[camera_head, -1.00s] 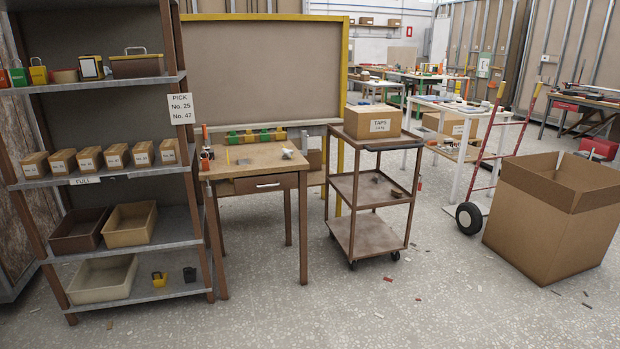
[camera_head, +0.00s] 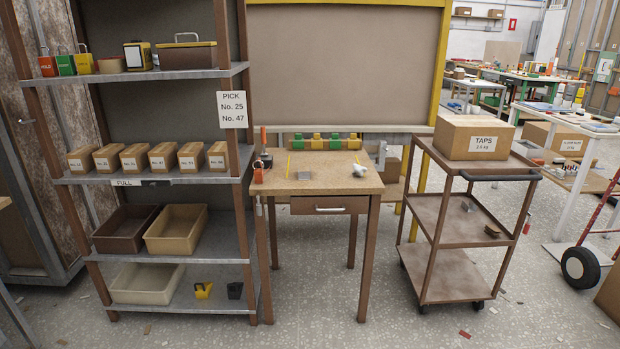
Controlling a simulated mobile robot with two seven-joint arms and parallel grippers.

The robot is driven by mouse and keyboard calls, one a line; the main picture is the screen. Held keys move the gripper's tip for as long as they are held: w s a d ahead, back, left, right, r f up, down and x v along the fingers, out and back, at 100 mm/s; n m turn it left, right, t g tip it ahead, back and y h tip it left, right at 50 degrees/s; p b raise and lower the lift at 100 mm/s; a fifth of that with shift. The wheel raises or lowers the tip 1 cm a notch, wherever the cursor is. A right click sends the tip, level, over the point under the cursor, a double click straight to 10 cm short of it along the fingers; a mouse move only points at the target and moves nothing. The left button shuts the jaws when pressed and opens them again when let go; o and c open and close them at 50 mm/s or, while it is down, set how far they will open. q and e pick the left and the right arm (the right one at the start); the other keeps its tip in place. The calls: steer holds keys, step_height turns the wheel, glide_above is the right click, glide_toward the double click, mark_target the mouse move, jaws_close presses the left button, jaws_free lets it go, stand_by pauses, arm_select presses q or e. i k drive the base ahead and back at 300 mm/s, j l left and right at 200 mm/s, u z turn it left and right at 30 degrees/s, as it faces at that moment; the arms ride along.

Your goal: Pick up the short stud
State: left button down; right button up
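I cannot make out a thing that is clearly the short stud. The small wooden table (camera_head: 330,181) stands in the middle. Neither of my grippers is in view.
A shelf rack at left holds cardboard boxes (camera_head: 134,157), open bins (camera_head: 176,230) and a "PICK No. 25 No. 47" sign (camera_head: 232,109). A "TAPS" box (camera_head: 474,137) sits on the cart. A hand truck wheel (camera_head: 580,267) is at right. The floor in front is clear apart from scraps.

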mark_target(302, 176)
steer(key=i+u, duration=0.1)
steer(key=u, duration=0.4)
steer(key=i+l+u, duration=0.25)
steer(key=u, duration=0.15)
steer(key=i+l+u, duration=0.2)
steer(key=l+u, duration=0.2)
steer(key=i+l+u, duration=0.1)
steer(key=l, duration=0.2)
steer(key=i+l+u, duration=0.1)
steer(key=l, duration=0.2)
steer(key=i+l+u, duration=0.1)
steer(key=l, duration=0.2)
steer(key=i+l, duration=0.1)
steer(key=l, duration=0.2)
steer(key=i+l, duration=0.1)
steer(key=l, duration=0.2)
steer(key=i+l, duration=0.1)
steer(key=l, duration=0.2)
